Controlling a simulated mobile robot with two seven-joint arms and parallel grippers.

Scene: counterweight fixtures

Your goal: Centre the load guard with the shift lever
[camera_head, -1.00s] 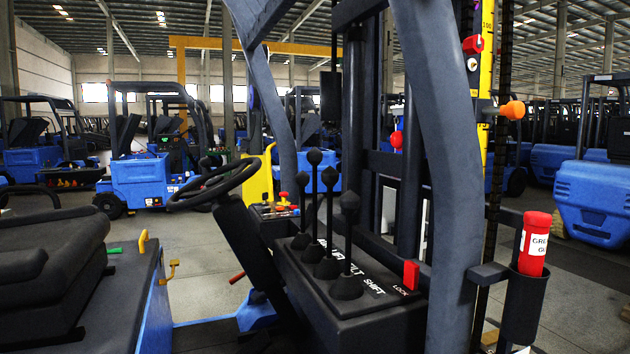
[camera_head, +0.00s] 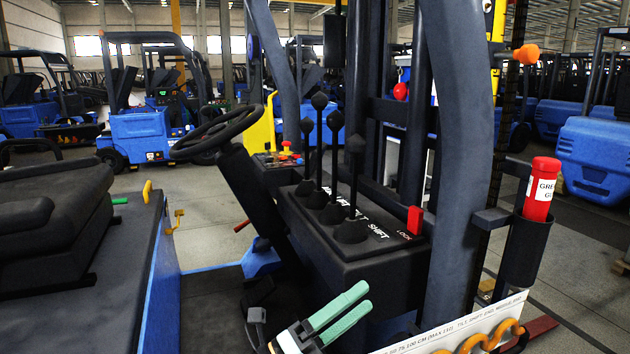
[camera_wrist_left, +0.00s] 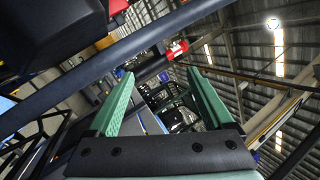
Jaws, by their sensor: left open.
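The shift lever (camera_head: 354,185) is the black lever nearest the SHIFT lettering on the dark console, in the head view. It stands nearly upright with a round knob, beside several similar levers. My left gripper (camera_head: 356,298) is at the bottom of the head view, below and in front of the console, apart from the levers. Its two green fingers are open and empty, as the left wrist view also shows (camera_wrist_left: 160,75). I cannot clearly pick out the load guard; the dark mast and the console hide much of what is beyond. My right gripper is out of view.
A red LOCK tab (camera_head: 415,220) stands right of the levers. The steering wheel (camera_head: 215,132) is left of them. A thick dark post (camera_head: 455,150) and a holder with a red tube (camera_head: 541,190) are at right. A white lettered panel (camera_head: 440,335) lies low in front.

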